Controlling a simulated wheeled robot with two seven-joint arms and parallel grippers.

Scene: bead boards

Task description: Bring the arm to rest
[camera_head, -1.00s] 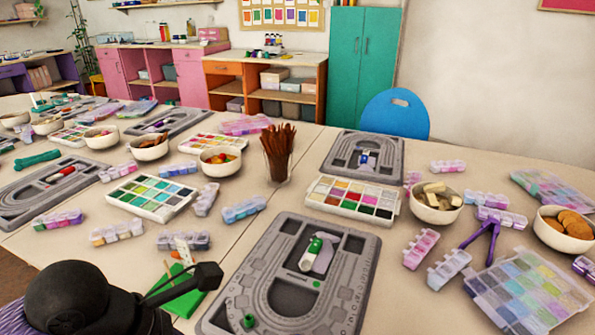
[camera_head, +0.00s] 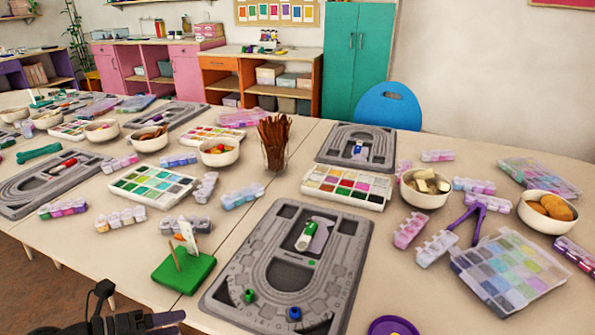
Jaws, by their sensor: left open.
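My left gripper (camera_head: 150,319) is low at the bottom left edge of the head view, dark and partly cut off by the frame. It is open, with nothing seen between its fingers. It is apart from the near grey bead board (camera_head: 350,272), which lies to its right. A green-and-white item (camera_head: 305,238) lies in the middle of that board. My right gripper is not in view.
A green block (camera_head: 184,272) holding sticks and a white card stands close beyond my left gripper. A cup of brown sticks (camera_head: 275,145), bead trays and bowls crowd the table. A purple round thing (camera_head: 393,327) shows at the bottom edge.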

